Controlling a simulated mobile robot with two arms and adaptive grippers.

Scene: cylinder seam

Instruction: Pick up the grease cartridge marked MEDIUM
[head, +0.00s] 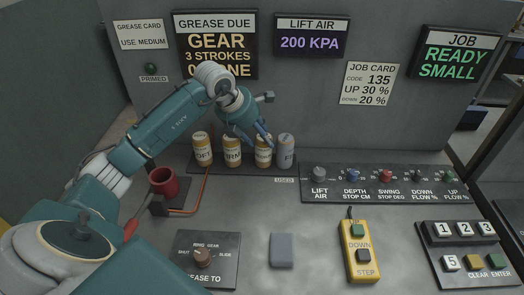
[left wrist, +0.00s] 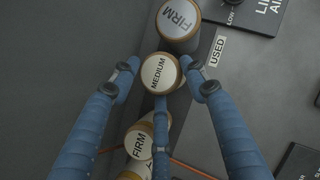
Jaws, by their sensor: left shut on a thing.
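The cartridge marked MEDIUM (left wrist: 159,73) shows its pale labelled end between my fingers in the left wrist view. In the head view this cartridge (head: 263,155) stands third from the left in the row, partly covered by my fingers. My left gripper (head: 262,137) is shut on it from above; it also shows in the left wrist view (left wrist: 159,80). I cannot tell whether the cartridge is clear of the rack. My right gripper is not in view.
A cartridge ending in "OFT" (head: 202,153) and a FIRM one (head: 232,153) stand to the left. A greyish FIRM cartridge (head: 286,152) stands close on the right, by the USED label (head: 284,181). A red cup (head: 163,183) is at the left. A knob panel (head: 378,184) lies right.

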